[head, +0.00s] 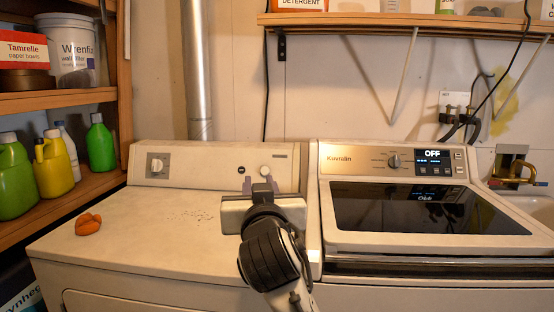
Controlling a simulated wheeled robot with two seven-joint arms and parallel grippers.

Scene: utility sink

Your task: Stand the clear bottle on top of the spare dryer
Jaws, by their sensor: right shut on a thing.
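The spare dryer (130,228) is the old white machine on the left, with a dial on its back panel and a broad flat top. My right gripper (260,187) is over the right part of that top, near the back panel, pointing away from me. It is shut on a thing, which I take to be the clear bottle. The gripper body hides nearly all of it, so I cannot tell its tilt or whether it touches the top. My left gripper is not in view.
An orange crumpled cloth (88,224) lies at the dryer top's left. Dark specks (190,215) lie mid-top; the rest of the left and middle is bare. A washer (420,205) stands at right. A wooden shelf (90,190) with green and yellow jugs is at left.

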